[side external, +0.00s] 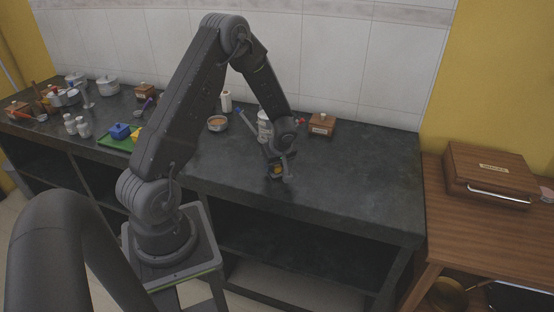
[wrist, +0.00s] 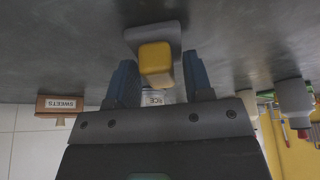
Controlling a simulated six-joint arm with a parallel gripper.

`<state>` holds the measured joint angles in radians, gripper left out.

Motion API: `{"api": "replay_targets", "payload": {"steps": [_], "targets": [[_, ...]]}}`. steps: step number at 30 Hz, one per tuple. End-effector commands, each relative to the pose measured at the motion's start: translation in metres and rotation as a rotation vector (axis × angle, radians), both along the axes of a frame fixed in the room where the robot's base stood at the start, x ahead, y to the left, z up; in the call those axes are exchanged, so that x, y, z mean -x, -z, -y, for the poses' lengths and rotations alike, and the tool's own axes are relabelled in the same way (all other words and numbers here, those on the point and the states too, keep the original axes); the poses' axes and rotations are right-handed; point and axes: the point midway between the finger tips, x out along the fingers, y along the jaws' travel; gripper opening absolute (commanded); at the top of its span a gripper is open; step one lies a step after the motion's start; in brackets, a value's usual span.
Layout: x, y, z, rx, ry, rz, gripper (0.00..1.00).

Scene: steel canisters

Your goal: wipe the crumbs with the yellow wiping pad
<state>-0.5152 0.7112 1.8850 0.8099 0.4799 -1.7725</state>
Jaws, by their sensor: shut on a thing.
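The yellow wiping pad (wrist: 155,60) shows in the wrist view as a yellow block on a flat grey base. My gripper (wrist: 157,80) has its two blue fingers shut on it from either side. In the side external view my gripper (side external: 277,170) is low over the dark counter, and a bit of the yellow pad (side external: 276,171) shows between the fingers. The grey base is at or very near the counter surface; I cannot tell if it touches. I cannot make out any crumbs in either view.
The dark counter (side external: 350,185) is clear to the right of my gripper. A white canister (side external: 264,118) and a wooden SWEETS box (side external: 321,125) stand behind it.

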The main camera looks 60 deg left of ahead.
Motion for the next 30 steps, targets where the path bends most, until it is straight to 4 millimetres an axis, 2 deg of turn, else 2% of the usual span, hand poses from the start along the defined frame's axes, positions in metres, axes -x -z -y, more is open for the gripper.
{"api": "replay_targets", "payload": {"steps": [14,18,30], "targets": [[0.030,-0.002,0.030,0.000,0.001,0.001,0.25],[0.029,-0.024,0.029,-0.001,0.000,0.004,0.25],[0.029,-0.059,0.029,0.000,0.001,0.004,0.25]]}}
